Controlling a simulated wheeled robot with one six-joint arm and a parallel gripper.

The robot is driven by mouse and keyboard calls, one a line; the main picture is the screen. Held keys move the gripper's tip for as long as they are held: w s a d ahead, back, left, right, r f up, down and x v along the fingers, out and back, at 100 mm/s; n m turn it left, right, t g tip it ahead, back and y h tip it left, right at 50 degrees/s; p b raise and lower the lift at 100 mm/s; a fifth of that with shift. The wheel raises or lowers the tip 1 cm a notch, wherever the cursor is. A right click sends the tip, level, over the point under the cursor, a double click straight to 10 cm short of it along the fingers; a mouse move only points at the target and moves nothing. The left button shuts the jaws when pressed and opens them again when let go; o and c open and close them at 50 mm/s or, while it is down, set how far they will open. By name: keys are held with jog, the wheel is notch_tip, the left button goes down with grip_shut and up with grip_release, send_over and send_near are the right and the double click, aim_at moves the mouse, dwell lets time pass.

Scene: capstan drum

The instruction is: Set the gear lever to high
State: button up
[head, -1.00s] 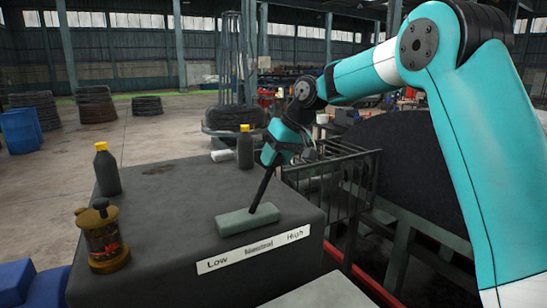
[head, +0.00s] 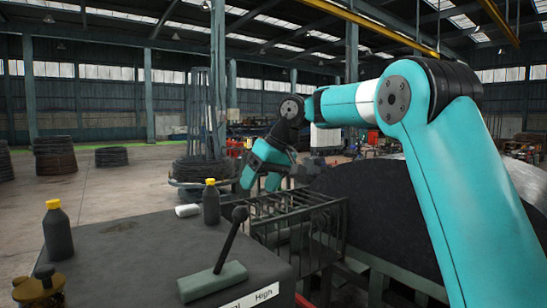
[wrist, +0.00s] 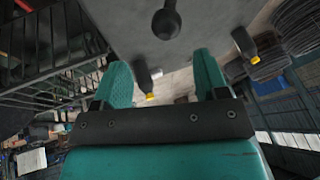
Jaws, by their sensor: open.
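The gear lever (head: 229,245) is a black rod with a round knob, rising from a grey-green base (head: 212,282) on the dark cabinet top. It leans to the right, toward the "High" end of the white label (head: 262,295); the rest of the label is cut off by the frame. My gripper (head: 260,182) is open and empty, above and to the right of the knob, apart from it. In the wrist view the knob (wrist: 166,22) shows beyond my open fingers (wrist: 160,78), with a clear gap.
Two dark bottles with yellow caps, one at the left (head: 57,230) and one behind the lever (head: 211,203), stand on the cabinet. A brass-coloured container (head: 40,288) is at the lower left. A metal cage (head: 300,225) adjoins the right side.

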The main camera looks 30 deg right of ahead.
jog(key=p+v, duration=0.2)
jog(key=v, duration=0.6)
jog(key=shift+p, duration=0.35)
jog(key=shift+f, duration=0.1)
jog(key=s+a+f+n+g+y+b, duration=0.1)
jog(key=s+a+f+n+g+b, duration=0.15)
jog(key=s+a+f+b, duration=1)
jog(key=s+a+f+n, duration=0.1)
jog(key=s+a+f, duration=0.1)
jog(key=s+f, duration=0.6)
jog(key=s+a+f+n+g+b, duration=0.1)
jog(key=s+a+f, duration=0.2)
jog(key=s+f, duration=0.6)
jog(key=s, duration=0.2)
jog(key=shift+s+f+h, duration=0.15)
jog(key=shift+s+h, duration=0.1)
jog(key=shift+h, duration=0.05)
jog(key=shift+n, duration=0.25)
jog(key=shift+c, duration=0.2)
